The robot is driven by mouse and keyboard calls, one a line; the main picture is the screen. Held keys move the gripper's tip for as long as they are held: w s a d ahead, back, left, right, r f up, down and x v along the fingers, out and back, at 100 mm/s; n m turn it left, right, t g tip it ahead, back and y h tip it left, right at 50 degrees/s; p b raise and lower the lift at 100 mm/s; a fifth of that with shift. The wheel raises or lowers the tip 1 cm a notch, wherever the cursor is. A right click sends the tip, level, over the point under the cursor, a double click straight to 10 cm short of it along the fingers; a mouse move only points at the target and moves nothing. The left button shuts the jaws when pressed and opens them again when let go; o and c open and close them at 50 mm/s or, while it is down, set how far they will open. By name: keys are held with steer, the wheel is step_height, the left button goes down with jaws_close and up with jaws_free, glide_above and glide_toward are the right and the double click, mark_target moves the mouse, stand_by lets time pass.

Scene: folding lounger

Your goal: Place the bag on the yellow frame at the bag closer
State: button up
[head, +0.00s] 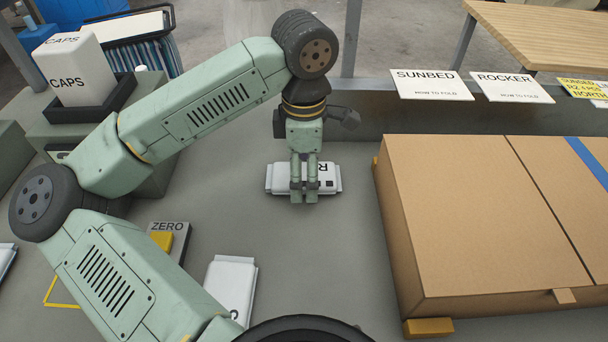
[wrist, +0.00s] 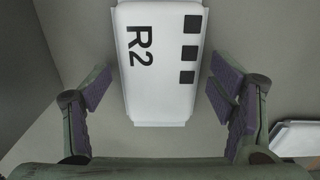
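A white bag marked R2 (wrist: 160,60) lies flat on the grey table; it also shows in the head view (head: 328,170), partly hidden by my fingers. My gripper (head: 304,196) points down over this bag. In the wrist view its two fingers (wrist: 165,105) stand apart on either side of the bag's near end, with a gap on both sides. The yellow frame (head: 48,292) is a thin outline on the table at the lower left, partly hidden by my arm. I cannot clearly make out the bag closer.
A second white bag (head: 232,280) lies near my base. A grey ZERO block (head: 178,231) with a yellow part is left of it. A large cardboard box (head: 470,220) fills the right. A CAPS container (head: 78,72) stands at the back left. Bare table surrounds the R2 bag.

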mark_target(304, 173)
steer(key=c, duration=1.1)
steer(key=shift+c, duration=0.2)
steer(key=shift+r, duration=0.1)
steer(key=shift+r, duration=0.45)
step_height(304, 173, up, 2)
steer(key=shift+r+b, duration=0.1)
steer(key=shift+b, duration=0.45)
steer(key=s+a+b, duration=0.1)
steer(key=s, duration=0.4)
steer(key=s+a+r+b, duration=0.1)
steer(key=s, duration=0.4)
steer(key=s+a+b, duration=0.1)
steer(key=s, duration=0.4)
steer(key=shift+s+a+r, duration=0.3)
steer(key=shift+a+r, duration=0.1)
steer(key=shift+s, duration=0.1)
